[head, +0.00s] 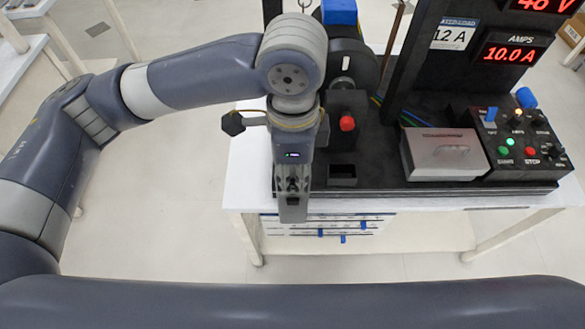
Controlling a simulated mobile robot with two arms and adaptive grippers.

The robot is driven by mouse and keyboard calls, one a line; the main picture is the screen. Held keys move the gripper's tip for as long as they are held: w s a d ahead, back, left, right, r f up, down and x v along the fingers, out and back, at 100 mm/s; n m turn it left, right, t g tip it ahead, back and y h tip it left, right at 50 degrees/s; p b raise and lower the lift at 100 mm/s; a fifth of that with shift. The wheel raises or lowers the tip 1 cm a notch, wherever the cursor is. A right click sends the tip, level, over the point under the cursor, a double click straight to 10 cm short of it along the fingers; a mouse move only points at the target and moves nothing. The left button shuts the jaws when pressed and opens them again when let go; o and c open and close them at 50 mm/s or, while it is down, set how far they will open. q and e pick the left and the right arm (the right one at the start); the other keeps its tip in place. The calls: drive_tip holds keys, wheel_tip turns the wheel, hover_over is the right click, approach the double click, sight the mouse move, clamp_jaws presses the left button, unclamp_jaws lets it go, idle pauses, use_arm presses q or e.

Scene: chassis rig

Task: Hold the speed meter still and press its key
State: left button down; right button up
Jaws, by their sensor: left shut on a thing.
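My left gripper (293,190) hangs straight down over the front left part of the bench and is shut. What it grips, which I take to be the speed meter, is largely hidden by the gripper, and I cannot make out a key on it. Right of the gripper stands a black block with a red round part (347,123) on its front. Below that is a dark open-topped holder (342,172), which looks empty. My right gripper is not in view.
The bench (245,165) carries a grey-lidded box (440,152) and a control panel (520,141) with knobs and lit buttons. A dark upright with red displays (515,53) rises behind. A dark wheel (352,70) stands behind the gripper. The floor left of the bench is clear.

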use_arm(q)
drive_tip(key=w+f, duration=0.2)
drive_tip(key=w, duration=0.6)
drive_tip(key=w+f, duration=0.3)
drive_tip(key=w, duration=0.4)
drive_tip(key=shift+w, duration=0.4)
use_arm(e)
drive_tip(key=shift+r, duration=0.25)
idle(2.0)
use_arm(q)
drive_tip(key=shift+f, duration=0.1)
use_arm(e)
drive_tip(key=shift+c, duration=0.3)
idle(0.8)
